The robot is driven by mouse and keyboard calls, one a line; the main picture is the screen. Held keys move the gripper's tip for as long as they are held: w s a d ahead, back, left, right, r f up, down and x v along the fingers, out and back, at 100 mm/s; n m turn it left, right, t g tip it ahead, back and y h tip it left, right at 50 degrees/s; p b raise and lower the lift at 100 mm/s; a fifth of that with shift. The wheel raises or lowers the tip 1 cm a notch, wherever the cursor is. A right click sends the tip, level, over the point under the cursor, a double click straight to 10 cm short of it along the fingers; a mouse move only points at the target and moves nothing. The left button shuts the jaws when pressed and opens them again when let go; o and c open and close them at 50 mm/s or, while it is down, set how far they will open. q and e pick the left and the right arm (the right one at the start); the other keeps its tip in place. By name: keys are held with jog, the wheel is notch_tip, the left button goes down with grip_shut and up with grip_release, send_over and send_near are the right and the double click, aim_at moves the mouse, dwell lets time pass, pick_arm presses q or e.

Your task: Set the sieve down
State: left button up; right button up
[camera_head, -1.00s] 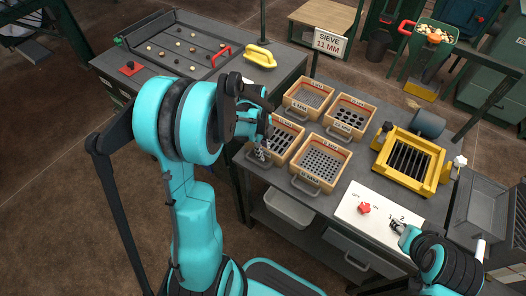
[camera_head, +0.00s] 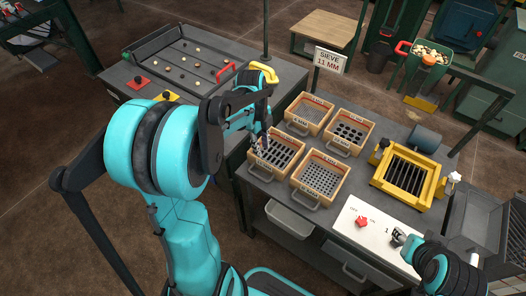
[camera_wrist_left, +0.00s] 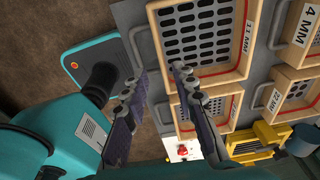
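The 11 mm sieve (camera_head: 284,151), a wooden frame with a slotted dark plate, rests on the grey table at the front left of a group of sieves. It also shows large in the left wrist view (camera_wrist_left: 198,70), labelled 11 MM. My left gripper (camera_wrist_left: 153,80) is open, with its two fingers apart and nothing seen between them. In the head view my left gripper (camera_head: 264,140) is over the sieve's left edge and hides part of it. My right gripper (camera_head: 400,238) is by the white control panel, and its fingers are too small to judge.
Other sieves stand close by: a fine mesh one (camera_head: 327,105), a large-holed one (camera_head: 369,127) and a round-holed one (camera_head: 342,185). A yellow frame (camera_head: 377,179) stands right of them. A white panel (camera_head: 345,218) with a red knob is at the front. A sign (camera_head: 331,61) reads SIEVE 11 MM.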

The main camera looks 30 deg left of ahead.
pick_arm(q)
jog(key=shift+r, duration=0.45)
jog(key=s+d+r+n+t, duration=0.3)
jog(key=s+d+n, duration=0.2)
jog(key=n, duration=0.4)
jog(key=s+d+r+n+t+y, duration=0.1)
jog(key=s+d+r+n+t, duration=0.2)
jog(key=s+d+n, duration=0.3)
jog(key=d+n+t, duration=0.1)
jog(key=n, duration=0.2)
jog(key=shift+r+n, duration=0.35)
jog(key=shift+n, duration=0.05)
